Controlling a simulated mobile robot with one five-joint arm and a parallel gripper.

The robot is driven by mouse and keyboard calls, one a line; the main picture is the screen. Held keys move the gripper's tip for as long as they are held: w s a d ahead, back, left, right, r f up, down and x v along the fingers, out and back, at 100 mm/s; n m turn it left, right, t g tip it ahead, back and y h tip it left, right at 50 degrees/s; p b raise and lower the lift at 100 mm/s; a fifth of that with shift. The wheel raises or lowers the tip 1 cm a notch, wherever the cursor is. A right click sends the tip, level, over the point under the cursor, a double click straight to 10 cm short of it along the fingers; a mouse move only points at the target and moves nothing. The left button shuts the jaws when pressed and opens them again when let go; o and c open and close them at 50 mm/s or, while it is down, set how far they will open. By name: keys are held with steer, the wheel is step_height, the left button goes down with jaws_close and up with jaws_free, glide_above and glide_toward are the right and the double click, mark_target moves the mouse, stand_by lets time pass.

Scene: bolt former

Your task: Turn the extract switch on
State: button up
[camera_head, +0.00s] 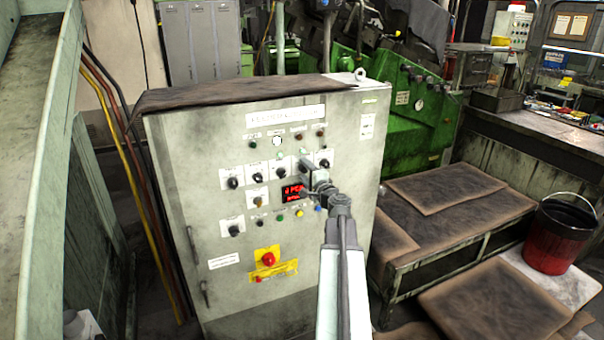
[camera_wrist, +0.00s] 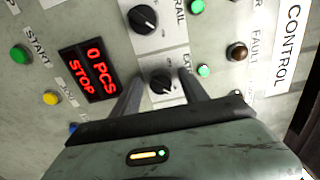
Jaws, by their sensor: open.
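The grey control cabinet (camera_head: 200,200) stands upright in front of me, its panel carrying several black rotary switches. In the wrist view a black rotary switch (camera_wrist: 162,85) on a white plate sits between my gripper's (camera_wrist: 161,92) two fingers. Its label is mostly covered by a finger; only its first letters show, seemingly "EX". The fingers are apart, one on each side of the knob, and I cannot tell whether they touch it. In the head view my gripper (camera_head: 307,172) is at the panel and hides this switch. Another switch (camera_wrist: 145,18), labelled "RAIL", is beside it.
A red display (camera_wrist: 88,74) reads "0 PCS STOP". A red emergency button (camera_head: 268,259) on yellow sits lower on the panel. Small lamps and other switches (camera_head: 232,183) surround my gripper. A low bench (camera_head: 440,262) and red-black bucket (camera_head: 560,235) are at right.

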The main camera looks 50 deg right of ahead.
steer(key=v, duration=0.7)
steer(key=shift+s, duration=0.35)
steer(key=w+a+f+n+g+y, duration=0.2)
steer(key=w+a+f+n+y, duration=0.2)
steer(key=a, duration=0.7)
steer(key=w+a+f+n+g+y, duration=0.25)
steer(key=w+a+f+n, duration=0.2)
steer(key=a, duration=0.65)
steer(key=w+a+f+n+g+y, duration=0.1)
steer(key=w+a+f+n+y, duration=0.3)
steer(key=a, duration=0.7)
steer(key=s+a+f+n+g+h, duration=0.1)
steer(key=s+a+f+n+g, duration=0.2)
steer(key=a, duration=0.3)
steer(key=s+a+f+n+g+h+p, duration=0.1)
steer(key=s+a+f+n+g, duration=0.2)
steer(key=s+a, duration=0.3)
steer(key=s+a+f+n+g+h, duration=0.1)
steer(key=s+a+f+n+g, duration=0.2)
steer(key=a, duration=0.5)
steer(key=shift+s+a+f+n+g+h, duration=0.2)
steer(key=shift+s+f+n+g+h, duration=0.3)
steer(key=shift+s+g, duration=0.45)
